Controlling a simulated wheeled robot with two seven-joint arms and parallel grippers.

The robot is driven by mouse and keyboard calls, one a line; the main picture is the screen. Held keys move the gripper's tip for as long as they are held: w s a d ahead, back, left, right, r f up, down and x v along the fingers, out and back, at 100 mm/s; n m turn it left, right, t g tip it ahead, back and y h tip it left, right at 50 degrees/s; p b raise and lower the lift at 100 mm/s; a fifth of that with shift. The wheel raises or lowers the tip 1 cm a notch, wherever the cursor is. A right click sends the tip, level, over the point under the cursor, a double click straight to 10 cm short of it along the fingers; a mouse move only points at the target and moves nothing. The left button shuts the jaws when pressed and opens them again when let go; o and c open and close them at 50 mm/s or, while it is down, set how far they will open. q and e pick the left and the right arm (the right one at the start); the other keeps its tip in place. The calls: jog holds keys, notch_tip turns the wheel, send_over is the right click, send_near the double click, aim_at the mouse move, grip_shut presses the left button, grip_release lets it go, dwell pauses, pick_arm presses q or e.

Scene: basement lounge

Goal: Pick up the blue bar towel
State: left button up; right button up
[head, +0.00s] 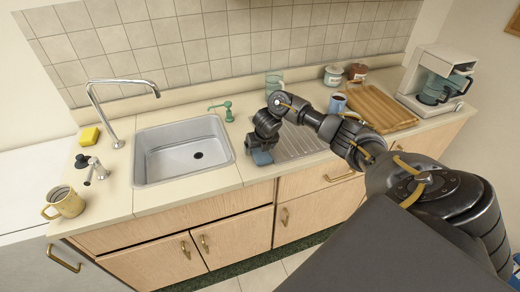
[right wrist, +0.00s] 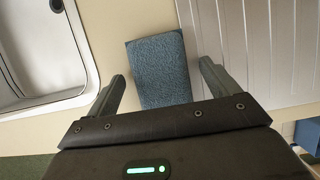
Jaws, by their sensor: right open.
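The blue bar towel (right wrist: 157,66) lies folded on the counter between the sink and the ribbed drainboard, in the right wrist view. In the head view only a small part of the towel (head: 262,158) shows beneath my right gripper (head: 256,148). In the right wrist view my right gripper (right wrist: 165,88) is open, with one finger on each side of the towel's near end. The fingers do not appear closed on it. My left gripper is not in view.
The sink (head: 185,152) lies left of the towel, the drainboard (head: 298,143) right of it. A green soap pump (head: 227,111) and a clear green glass (head: 273,82) stand behind. A blue mug (head: 337,103), wooden board (head: 375,108) and coffee maker (head: 437,80) are farther right. A yellow mug (head: 66,202) stands at left.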

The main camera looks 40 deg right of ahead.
jog(key=shift+f, duration=0.1)
jog(key=c, duration=1.1)
jog(key=shift+o, duration=0.2)
